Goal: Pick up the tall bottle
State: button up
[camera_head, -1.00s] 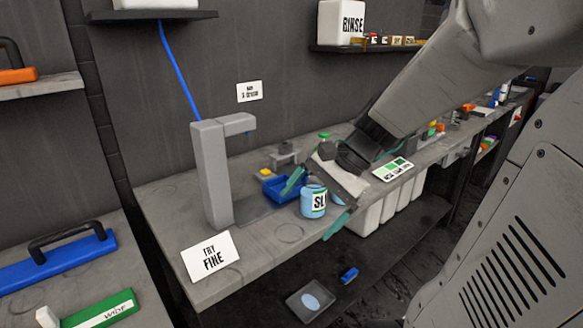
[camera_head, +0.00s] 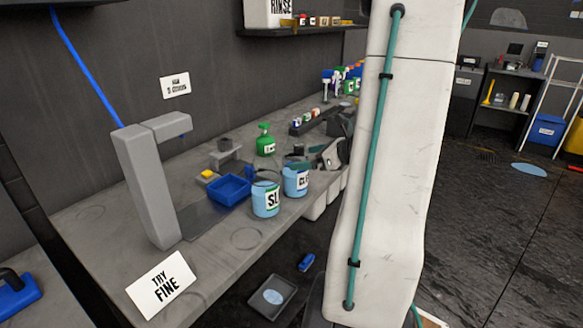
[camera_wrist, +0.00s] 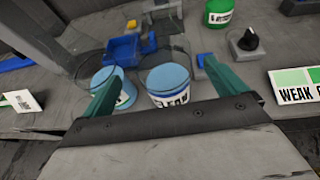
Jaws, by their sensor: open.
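A green bottle (camera_head: 265,141) with a white label stands upright on the bench, behind two clear jars with blue contents. It shows partly at the top of the wrist view (camera_wrist: 222,12). The front jar (camera_head: 265,198) is labelled "SL…". The other jar (camera_head: 296,180) stands just right of it; in the wrist view this jar (camera_wrist: 169,80) appears between my fingers, its label partly hidden. My gripper (camera_wrist: 162,66) is open with teal fingers, and nothing is clearly held. In the head view my gripper (camera_head: 308,157) is low over the bench, right of the green bottle.
A blue bin (camera_head: 229,189) and a grey post stand (camera_head: 146,185) are left of the jars. A "TRY FINE" card (camera_head: 162,285) is at the front. Several spray bottles (camera_head: 345,80) stand farther back. A "WEAK" card (camera_wrist: 297,88) lies right in the wrist view.

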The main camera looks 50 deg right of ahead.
jog(key=x, duration=0.5)
jog(key=shift+d, duration=0.25)
jog(key=c, duration=1.1)
jog(key=shift+c, duration=0.2)
jog(key=shift+r, duration=0.15)
